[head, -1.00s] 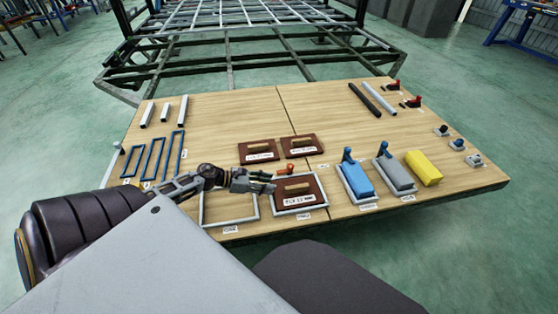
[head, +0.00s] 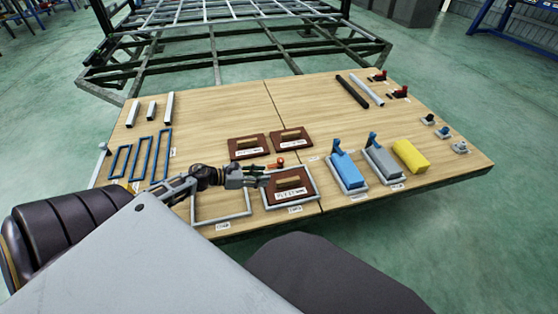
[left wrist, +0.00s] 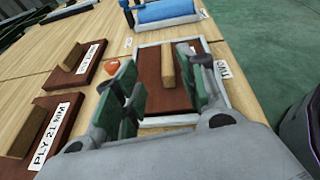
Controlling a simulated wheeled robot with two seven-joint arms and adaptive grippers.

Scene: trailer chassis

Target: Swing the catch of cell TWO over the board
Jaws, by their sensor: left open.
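Cell TWO is a light grey frame (head: 319,200) near the table's front edge, with a brown board (head: 302,192) lying inside it. The board has a wooden grip block and a white tag. The orange-red catch (head: 279,163) is at the frame's far side, beside the board rather than over it. In the left wrist view the catch (left wrist: 111,66) shows just left of the fingers, and the board (left wrist: 150,78) shows between them. My left gripper (head: 266,177) is open and empty, over the left part of cell TWO, apart from the catch. My right gripper is out of view.
An empty grey frame (head: 249,202) is left of cell TWO. Two brown boards (head: 245,154) (head: 291,148) lie behind it. A blue block (head: 347,170), a grey block (head: 383,162) and a yellow block (head: 410,156) stand to the right. The table's middle back is clear.

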